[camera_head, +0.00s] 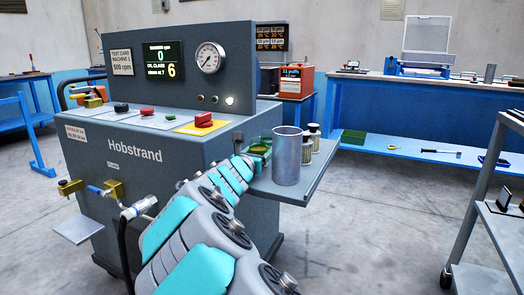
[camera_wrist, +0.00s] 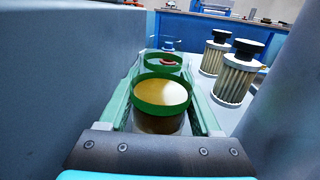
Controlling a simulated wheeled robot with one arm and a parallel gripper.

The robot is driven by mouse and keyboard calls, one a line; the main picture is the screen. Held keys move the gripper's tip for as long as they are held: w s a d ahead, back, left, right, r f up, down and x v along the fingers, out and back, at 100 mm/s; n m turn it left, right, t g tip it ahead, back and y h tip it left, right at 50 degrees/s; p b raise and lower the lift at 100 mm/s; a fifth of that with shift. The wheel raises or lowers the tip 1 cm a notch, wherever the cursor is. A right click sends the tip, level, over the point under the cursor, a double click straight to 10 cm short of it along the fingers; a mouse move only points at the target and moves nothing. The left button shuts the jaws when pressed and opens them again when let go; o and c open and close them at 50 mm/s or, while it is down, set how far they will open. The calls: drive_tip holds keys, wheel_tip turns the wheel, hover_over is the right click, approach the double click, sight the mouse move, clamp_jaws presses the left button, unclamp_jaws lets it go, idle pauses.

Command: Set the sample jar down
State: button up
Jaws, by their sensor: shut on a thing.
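The sample jar (camera_wrist: 161,94) has a green rim and yellowish contents. In the wrist view it stands upright, straight ahead of my gripper's dark bar. My gripper (camera_head: 246,162) is shut on the jar at the machine's side shelf (camera_head: 292,190). A second green-rimmed round holder (camera_wrist: 163,62) with something red inside sits just behind. In the head view my arm partly hides this spot.
A tall metal cylinder (camera_head: 286,158) stands on the shelf right of my gripper. Two pleated filters with black caps (camera_wrist: 235,76) stand to the right. The grey Hobstrand machine (camera_head: 140,150) rises at left. A blue bench (camera_head: 420,85) stands behind; the floor between is clear.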

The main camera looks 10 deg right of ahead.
drive_tip(key=o, duration=1.5)
drive_tip(key=v, duration=1.2)
drive_tip(key=shift+p, duration=0.35)
